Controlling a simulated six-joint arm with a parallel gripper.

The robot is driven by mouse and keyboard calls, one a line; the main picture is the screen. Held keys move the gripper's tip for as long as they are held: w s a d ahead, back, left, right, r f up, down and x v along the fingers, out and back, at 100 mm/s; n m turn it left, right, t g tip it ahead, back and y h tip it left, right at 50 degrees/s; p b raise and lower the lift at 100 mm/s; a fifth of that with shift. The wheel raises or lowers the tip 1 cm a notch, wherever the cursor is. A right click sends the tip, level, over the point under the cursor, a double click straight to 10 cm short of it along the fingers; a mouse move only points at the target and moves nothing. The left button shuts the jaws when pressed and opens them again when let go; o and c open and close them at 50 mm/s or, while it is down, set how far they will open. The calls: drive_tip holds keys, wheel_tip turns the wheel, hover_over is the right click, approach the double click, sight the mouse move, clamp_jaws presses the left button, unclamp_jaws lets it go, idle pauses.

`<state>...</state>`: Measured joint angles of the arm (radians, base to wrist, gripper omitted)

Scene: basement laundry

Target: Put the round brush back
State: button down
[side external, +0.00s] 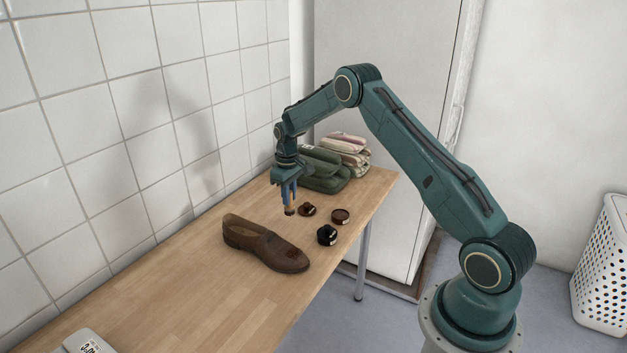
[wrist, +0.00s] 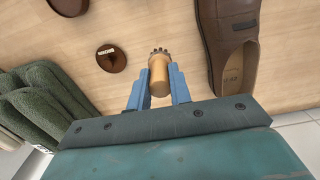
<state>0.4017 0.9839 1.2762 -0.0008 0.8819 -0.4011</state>
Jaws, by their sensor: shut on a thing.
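My gripper (side external: 289,195) is shut on the round brush (side external: 290,209), holding it above the wooden table (side external: 180,285) between the shoe and the small round items. In the wrist view the brush (wrist: 159,72) has a pale wooden handle between the blue fingers (wrist: 157,88), with dark bristles at its far end, pointing away from the gripper. A brown leather shoe (side external: 265,245) lies left of and nearer than the gripper; it also shows in the wrist view (wrist: 228,40). The brush's place is not clearly marked in either view.
A small brown round item with a label (side external: 307,209), a brown round dish or tin (side external: 340,216) and a black labelled tin (side external: 327,236) lie right of my gripper. Folded green towels (side external: 325,168) are stacked behind. A tiled wall borders the left. The table's near part is mostly clear.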

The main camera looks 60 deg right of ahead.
sight(290, 210)
drive_tip(key=shift+f, duration=0.85)
drive_tip(key=shift+f, duration=0.1)
drive_tip(key=shift+f, duration=2.05)
drive_tip(key=shift+f, duration=0.1)
drive_tip(key=c, duration=1.3)
unclamp_jaws()
wheel_tip(290, 210, up, 12)
drive_tip(key=shift+f, duration=0.2)
drive_tip(key=shift+r, duration=0.35)
